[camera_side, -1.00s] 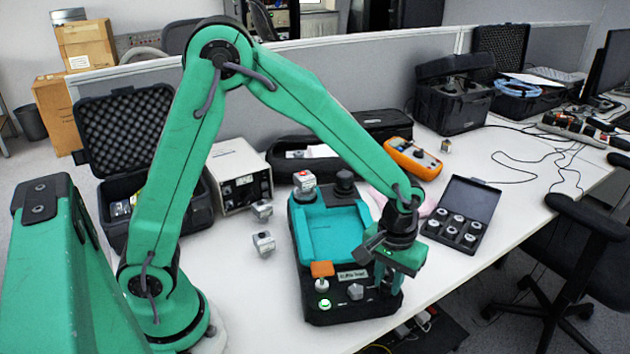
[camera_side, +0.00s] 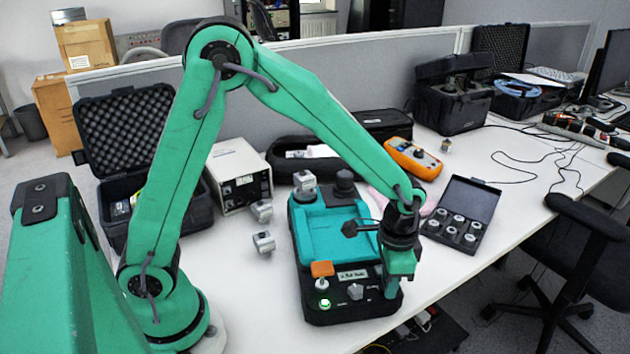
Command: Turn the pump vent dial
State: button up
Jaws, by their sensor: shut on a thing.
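The black calibrator unit (camera_side: 340,310) with a teal tray top (camera_side: 328,238) stands on the white table. Its front panel has a small display (camera_side: 352,275), an orange block (camera_side: 322,268), a green-lit button (camera_side: 325,304) and a grey knob (camera_side: 355,292). My gripper (camera_side: 392,290) points down at the panel's right end, right of the grey knob. It is shut on a dial there, which the fingers almost wholly hide. I cannot see the dial's pointer or marks.
A case of several round sensors (camera_side: 448,235) lies open to the right. An orange meter (camera_side: 412,157) lies behind. Small metal blocks (camera_side: 263,242) and a grey instrument box (camera_side: 240,177) stand to the left. The table's front edge is close to the unit.

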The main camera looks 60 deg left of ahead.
jog(key=m, duration=0.3)
jog(key=shift+r+m, duration=0.1)
jog(key=shift+m, duration=0.3)
jog(key=shift+d+m, duration=0.1)
jog(key=shift+m, duration=1.7)
jog(key=o, duration=0.9)
jog(key=shift+o, duration=0.2)
jog(key=shift+r, duration=3.9)
jog(key=shift+s+r, duration=0.1)
